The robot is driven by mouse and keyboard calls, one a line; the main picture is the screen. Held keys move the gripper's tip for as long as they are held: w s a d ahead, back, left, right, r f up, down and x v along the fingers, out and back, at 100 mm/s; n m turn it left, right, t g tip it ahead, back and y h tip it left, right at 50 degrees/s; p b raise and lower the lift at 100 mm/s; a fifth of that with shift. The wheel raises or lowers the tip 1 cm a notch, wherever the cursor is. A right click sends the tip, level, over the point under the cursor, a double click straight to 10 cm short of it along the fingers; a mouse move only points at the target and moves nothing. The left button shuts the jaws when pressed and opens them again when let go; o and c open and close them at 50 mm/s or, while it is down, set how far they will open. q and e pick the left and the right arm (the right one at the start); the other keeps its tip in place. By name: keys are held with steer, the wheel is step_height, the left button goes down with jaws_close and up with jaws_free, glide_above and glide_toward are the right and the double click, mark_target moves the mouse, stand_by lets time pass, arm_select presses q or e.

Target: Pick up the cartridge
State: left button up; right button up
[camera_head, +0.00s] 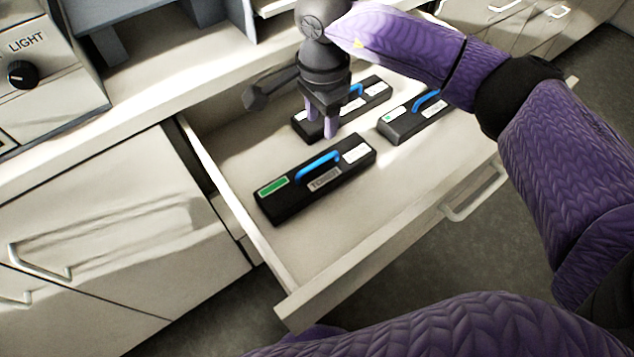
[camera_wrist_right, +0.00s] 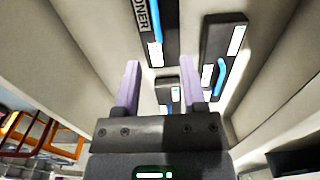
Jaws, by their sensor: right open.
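Three black cartridges with blue handles lie in an open drawer. The nearest cartridge (camera_head: 278,203) has a green label, a white label and a grey toner label. A second cartridge (camera_head: 375,96) lies farther back, partly hidden behind my right gripper. A third cartridge (camera_head: 402,127) lies to the right, partly covered by my arm. My right gripper (camera_head: 321,130) is open, pointing down over the drawer, with nothing held. In the right wrist view, one cartridge (camera_wrist_right: 168,88) shows between the open fingers (camera_wrist_right: 161,80), apart from them. My left gripper is not in view.
The drawer (camera_head: 372,262) has low walls and a front panel with a handle (camera_head: 475,200). Bare drawer floor shows around the nearest cartridge. A counter (camera_head: 150,95) runs behind it, with a panel with a black knob (camera_head: 22,74) at left.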

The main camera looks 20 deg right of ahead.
mark_target(318, 161)
steer(key=f, duration=0.3)
steer(key=f+b, duration=0.1)
steer(key=f, duration=0.3)
steer(key=s+f+b, duration=0.1)
steer(key=f, duration=0.3)
steer(key=shift+a, duration=0.4)
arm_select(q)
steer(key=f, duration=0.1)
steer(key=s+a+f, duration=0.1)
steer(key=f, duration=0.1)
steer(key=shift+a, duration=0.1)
arm_select(e)
steer(key=shift+w+r, duration=0.1)
jaws_close()
